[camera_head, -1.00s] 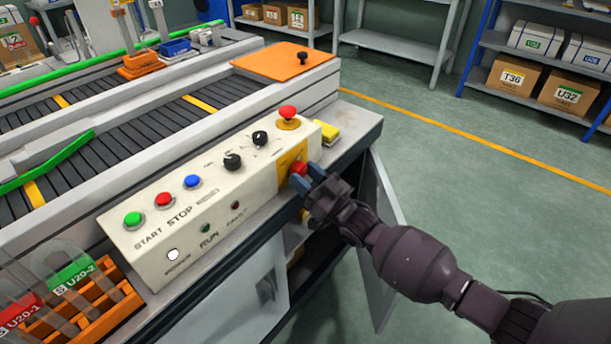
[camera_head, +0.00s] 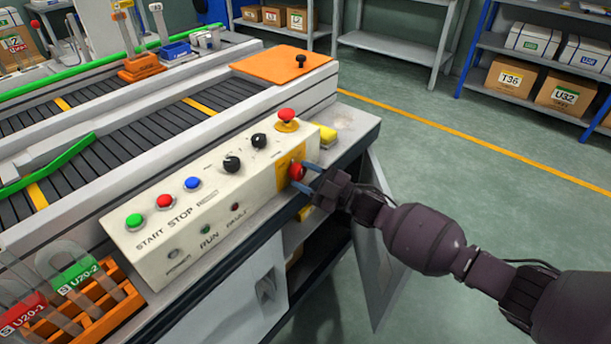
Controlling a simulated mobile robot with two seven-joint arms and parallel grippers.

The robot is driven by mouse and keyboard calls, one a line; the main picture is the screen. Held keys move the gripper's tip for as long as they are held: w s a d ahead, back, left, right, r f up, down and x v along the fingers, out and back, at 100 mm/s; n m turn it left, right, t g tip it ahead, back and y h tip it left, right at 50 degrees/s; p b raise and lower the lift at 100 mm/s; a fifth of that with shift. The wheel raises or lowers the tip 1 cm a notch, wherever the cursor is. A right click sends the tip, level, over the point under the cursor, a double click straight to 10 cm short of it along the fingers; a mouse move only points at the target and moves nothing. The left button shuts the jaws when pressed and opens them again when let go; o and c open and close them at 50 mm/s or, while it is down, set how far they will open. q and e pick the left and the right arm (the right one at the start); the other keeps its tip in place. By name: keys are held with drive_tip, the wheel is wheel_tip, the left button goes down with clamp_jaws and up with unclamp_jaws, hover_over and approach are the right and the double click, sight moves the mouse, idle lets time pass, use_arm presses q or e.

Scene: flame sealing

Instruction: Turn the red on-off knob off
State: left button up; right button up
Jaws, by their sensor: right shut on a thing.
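The red on-off knob (camera_head: 296,171) sits on a yellow plate (camera_head: 284,166) at the right end of the front face of the cream control box (camera_head: 157,264). My right gripper (camera_head: 303,177) is shut on this knob, with one blue-grey finger above it and one below. The fingers partly cover the knob. The round lamp (camera_head: 173,254) at the lower left of the box's face is dark. My left gripper is not in view.
A red mushroom button (camera_head: 287,115) stands on top of the box above the knob. Black dials and blue, red and green buttons line the top. An open cabinet door (camera_head: 376,262) hangs below my right arm. Floor to the right is clear.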

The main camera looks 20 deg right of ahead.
drive_tip(key=shift+d+r+n+g, duration=0.15)
drive_tip(key=shift+n+g, duration=0.35)
drive_tip(key=shift+n, duration=0.7)
drive_tip(key=shift+r+n+g+p, duration=0.1)
drive_tip(key=shift+n+g+p, duration=0.35)
drive_tip(key=shift+n, duration=0.55)
drive_tip(key=n+g+p, duration=0.1)
drive_tip(key=n, duration=0.3)
drive_tip(key=shift+r+h, duration=0.15)
drive_tip(key=shift+h, duration=0.25)
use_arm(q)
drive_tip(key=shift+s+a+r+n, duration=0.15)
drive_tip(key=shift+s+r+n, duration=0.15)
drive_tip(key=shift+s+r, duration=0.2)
use_arm(e)
drive_tip(key=shift+n+g, duration=0.35)
drive_tip(key=shift+n, duration=0.35)
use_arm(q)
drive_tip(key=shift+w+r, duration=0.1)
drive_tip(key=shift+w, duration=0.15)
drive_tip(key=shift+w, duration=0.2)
use_arm(e)
drive_tip(key=o, duration=0.9)
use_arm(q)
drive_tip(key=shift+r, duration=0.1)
